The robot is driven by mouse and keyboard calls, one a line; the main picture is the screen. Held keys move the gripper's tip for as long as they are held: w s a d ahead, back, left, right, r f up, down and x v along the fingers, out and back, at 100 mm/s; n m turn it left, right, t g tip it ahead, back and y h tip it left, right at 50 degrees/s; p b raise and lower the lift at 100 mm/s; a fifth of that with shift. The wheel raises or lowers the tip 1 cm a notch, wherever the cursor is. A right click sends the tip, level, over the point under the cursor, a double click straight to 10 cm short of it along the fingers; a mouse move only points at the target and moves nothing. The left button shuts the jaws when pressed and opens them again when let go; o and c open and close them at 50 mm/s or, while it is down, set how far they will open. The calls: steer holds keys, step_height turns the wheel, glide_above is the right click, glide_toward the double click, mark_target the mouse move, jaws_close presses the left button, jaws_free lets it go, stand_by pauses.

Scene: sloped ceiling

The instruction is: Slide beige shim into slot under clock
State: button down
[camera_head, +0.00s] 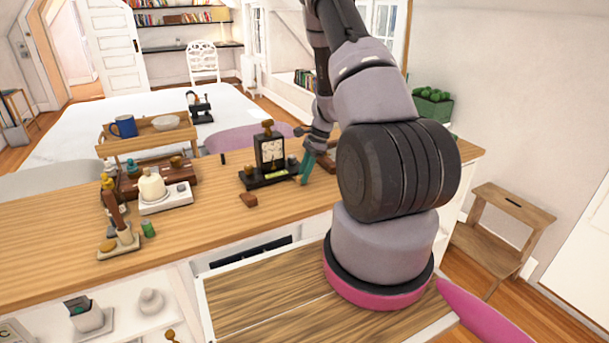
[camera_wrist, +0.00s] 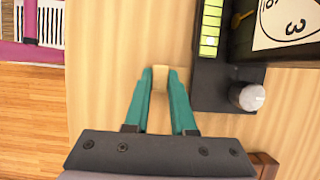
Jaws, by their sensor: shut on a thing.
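The beige shim (camera_wrist: 160,78) is pinched between the teal fingertips of my gripper (camera_wrist: 160,88) in the wrist view, its end showing at the tips. The clock (camera_head: 270,150) is dark with a pale face and stands on a black base (camera_wrist: 222,85) on the wooden counter. In the wrist view the shim is left of the base, with a strip of bare wood between them. The head view shows my gripper (camera_head: 305,170) low at the clock's right. A yellow-green strip (camera_wrist: 211,30) runs along the base. I cannot make out the slot opening.
A silver knob (camera_wrist: 250,97) stands on the base's corner. On the counter (camera_head: 60,235), a small brown block (camera_head: 248,200) lies in front of the clock. A white device (camera_head: 165,198) and a brown box (camera_head: 130,183) stand left. Counter between them and the clock is mostly clear.

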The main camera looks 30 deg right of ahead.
steer(key=shift+w, duration=1)
steer(key=c, duration=0.7)
jaws_free()
steer(key=shift+w+r, duration=0.1)
steer(key=shift+w+r, duration=0.1)
steer(key=shift+r, duration=0.1)
steer(key=v, duration=0.7)
steer(key=shift+s+d+r, duration=0.15)
steer(key=shift+s+r, duration=0.1)
steer(key=shift+s, duration=0.05)
